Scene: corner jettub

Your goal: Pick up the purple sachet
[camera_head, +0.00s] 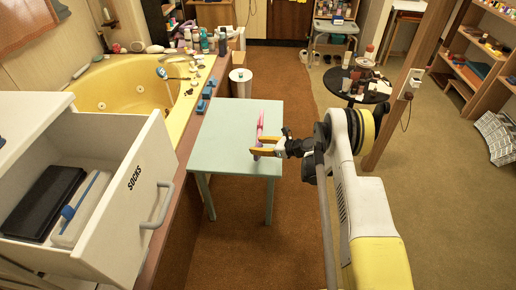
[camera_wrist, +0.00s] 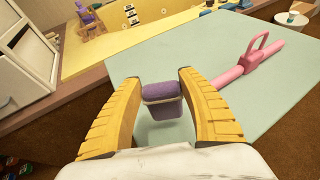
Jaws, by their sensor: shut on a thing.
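The purple sachet (camera_wrist: 162,101) is a small rounded block between the two yellow fingers of my gripper (camera_wrist: 159,84) in the wrist view. My gripper is shut on it, with the sachet near the fingertips. A soft shadow lies on the pale green table (camera_wrist: 145,50) around it; whether it touches the tabletop I cannot tell. In the head view my gripper (camera_head: 264,147) is over the right front part of the table (camera_head: 222,130), and the sachet is mostly hidden by the fingers.
A pink long object with a loop handle (camera_wrist: 248,63) lies on the table close to my gripper; it also shows in the head view (camera_head: 260,126). An open white drawer (camera_head: 125,190) juts out at left. A yellow tub (camera_head: 120,88) stands behind it. Blue items (camera_head: 206,93) line the tub ledge.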

